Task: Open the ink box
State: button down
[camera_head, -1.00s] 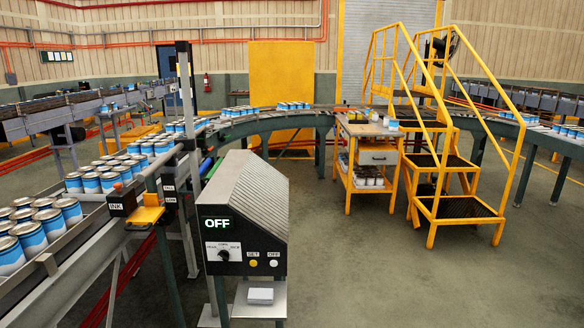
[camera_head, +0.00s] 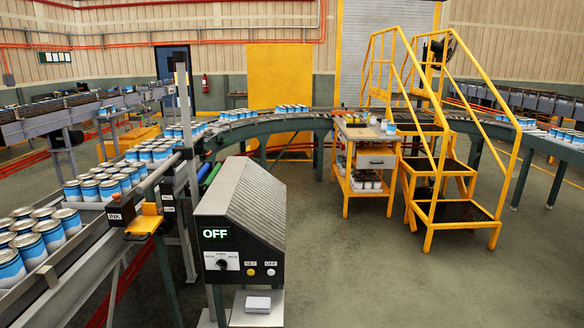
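The ink box (camera_head: 121,211) is a small dark box with a white "INK" label on its front. It sits at the near right edge of the conveyor, left of the grey control cabinet. A red spot shows on its top. I cannot tell from here whether it is open. A yellow-orange bracket or tray (camera_head: 144,222) is just to its right. My gripper is not in view.
A sloped control cabinet (camera_head: 240,215) reads "OFF" and has a dial and two buttons. Blue-and-white cans (camera_head: 66,222) line the conveyor. A wooden cart (camera_head: 368,160) and yellow steps (camera_head: 450,212) stand right. Grey floor is clear at front right.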

aim_at(120, 212)
jog(key=l, duration=0.4)
jog(key=j+z, duration=0.15)
jog(key=k+j, duration=0.15)
jog(key=u, duration=1.45)
